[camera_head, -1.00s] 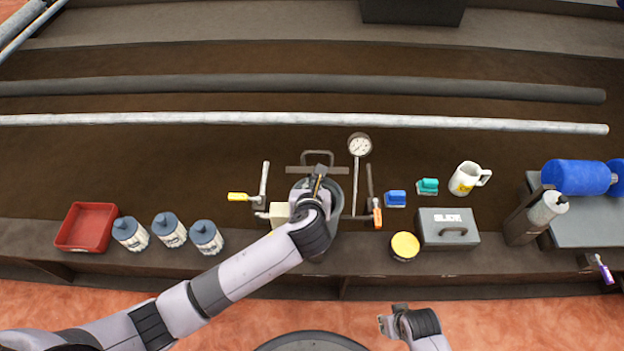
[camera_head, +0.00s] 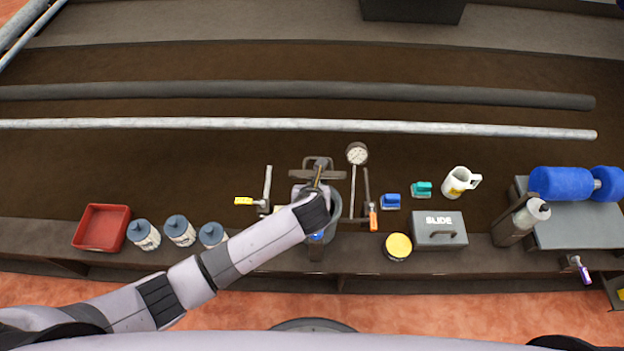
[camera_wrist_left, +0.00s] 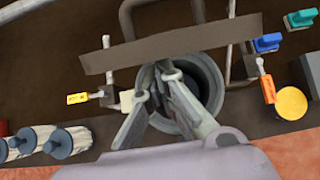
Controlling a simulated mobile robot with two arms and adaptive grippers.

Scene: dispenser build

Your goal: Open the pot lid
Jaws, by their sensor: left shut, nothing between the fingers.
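The grey pot (camera_head: 336,207) stands at the bench's front edge, partly hidden by my left arm. In the left wrist view the pot's round mouth (camera_wrist_left: 208,75) shows open and dark inside. A flat brown bar or plate (camera_head: 334,175) lies crosswise behind the mouth, with a loop-shaped handle beyond it; the bar also shows in the left wrist view (camera_wrist_left: 110,60). I cannot tell whether it is the lid seen edge-on. My left gripper (camera_head: 320,166) is shut and empty, over the pot's mouth near the bar; its fingers (camera_wrist_left: 165,72) converge in the wrist view. My right gripper is out of view.
A yellow-handled clamp (camera_head: 245,201) stands left of the pot and an orange-handled one (camera_head: 373,218) right. A dial gauge (camera_head: 357,154) rises behind. Several bottles (camera_head: 180,231), a red tray (camera_head: 100,228), a grey box (camera_head: 440,232) and a yellow-lidded jar (camera_head: 398,247) line the front.

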